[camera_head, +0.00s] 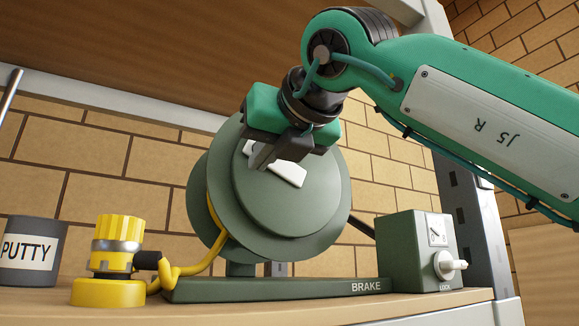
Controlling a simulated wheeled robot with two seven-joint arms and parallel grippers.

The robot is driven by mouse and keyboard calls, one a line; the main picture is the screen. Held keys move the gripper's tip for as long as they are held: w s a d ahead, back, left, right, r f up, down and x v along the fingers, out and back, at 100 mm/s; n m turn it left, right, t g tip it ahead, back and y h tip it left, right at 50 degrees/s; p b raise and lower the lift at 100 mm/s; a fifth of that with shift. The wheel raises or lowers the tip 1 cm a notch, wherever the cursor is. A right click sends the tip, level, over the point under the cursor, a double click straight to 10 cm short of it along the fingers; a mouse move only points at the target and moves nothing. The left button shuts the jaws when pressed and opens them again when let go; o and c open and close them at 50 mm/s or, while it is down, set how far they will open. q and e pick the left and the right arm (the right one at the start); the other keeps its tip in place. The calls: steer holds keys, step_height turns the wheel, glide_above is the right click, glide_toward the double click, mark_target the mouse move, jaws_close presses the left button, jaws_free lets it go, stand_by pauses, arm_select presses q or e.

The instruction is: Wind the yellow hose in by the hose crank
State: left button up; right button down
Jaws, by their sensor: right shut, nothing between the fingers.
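A grey-green hose reel (290,208) stands on a flat base marked BRAKE (275,289). The yellow hose (205,262) comes off the drum's left side and runs down to a yellow nozzle (113,262) with a silver band. A pale bar (288,174), which may be part of the hose crank, lies across the drum's front face, partly behind my right gripper (264,160). That gripper is shut and empty, its fingertips at the upper part of the face. I cannot tell whether they touch the bar. My left gripper is out of view.
A grey box (405,252) with a pale knob (447,265) and a small dial stands right of the reel. A dark PUTTY tin (33,248) stands at the far left. A shelf board hangs above, and a metal upright (468,215) rises at the right.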

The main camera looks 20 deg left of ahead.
steer(key=shift+w, duration=0.1)
step_height(320, 180, up, 2)
steer(key=shift+w+d+r+p, duration=0.15)
steer(key=shift+p, duration=0.75)
steer(key=shift+w+d+r+p, duration=0.15)
steer(key=shift+r+p, duration=0.25)
steer(key=shift+r, duration=0.1)
steer(key=shift+w+d+r+p, duration=0.1)
steer(key=shift+w+r+p, duration=0.05)
steer(key=shift+r+p, duration=0.3)
